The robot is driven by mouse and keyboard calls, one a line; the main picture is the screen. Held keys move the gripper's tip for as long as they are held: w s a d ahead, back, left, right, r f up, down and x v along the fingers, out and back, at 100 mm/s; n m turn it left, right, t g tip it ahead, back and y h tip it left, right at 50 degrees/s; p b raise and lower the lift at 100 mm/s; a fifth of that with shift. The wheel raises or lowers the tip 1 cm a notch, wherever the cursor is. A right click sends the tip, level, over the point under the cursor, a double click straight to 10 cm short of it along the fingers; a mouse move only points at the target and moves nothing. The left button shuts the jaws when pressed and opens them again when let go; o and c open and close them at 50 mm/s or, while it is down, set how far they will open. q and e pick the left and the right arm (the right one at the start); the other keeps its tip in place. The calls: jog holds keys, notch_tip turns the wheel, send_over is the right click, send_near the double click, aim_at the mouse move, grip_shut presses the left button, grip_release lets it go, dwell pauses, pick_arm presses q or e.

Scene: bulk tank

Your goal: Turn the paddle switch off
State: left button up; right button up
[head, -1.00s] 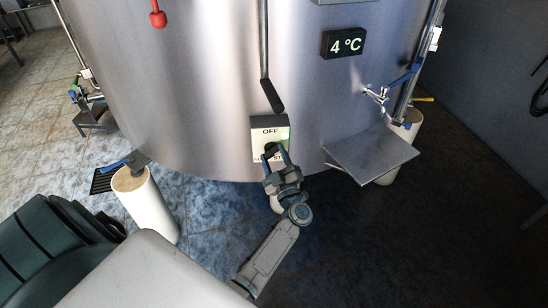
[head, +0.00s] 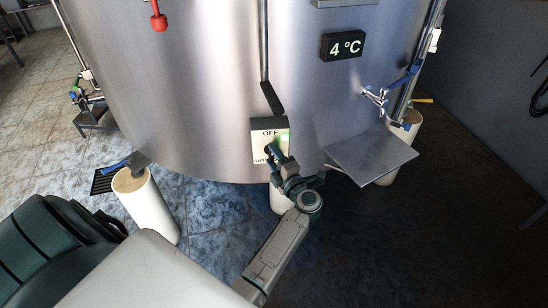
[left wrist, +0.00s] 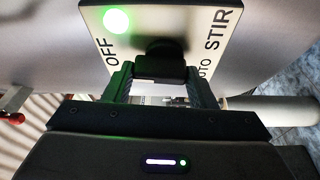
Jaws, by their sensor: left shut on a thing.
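The switch plate (head: 258,143) is a pale panel low on the steel tank, with OFF at its top and a lit green lamp. The wrist view shows the plate (left wrist: 190,15) with OFF, STIR and part of AUTO. The black paddle switch (left wrist: 160,66) stands between the fingers of my left gripper (left wrist: 162,84). My left gripper (head: 274,152) is shut on the paddle, which it mostly hides in the head view. I cannot tell exactly which label the paddle points at. My right gripper is not in view.
A steel shelf (head: 372,156) juts out right of the switch, below a blue-handled tap (head: 376,96). A 4 °C display (head: 343,46) is above. A cream tank leg (head: 147,203) stands at left. The dark floor at lower right is clear.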

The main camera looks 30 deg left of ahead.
pick_arm(q)
jog(key=shift+n, duration=0.5)
jog(key=o, duration=1)
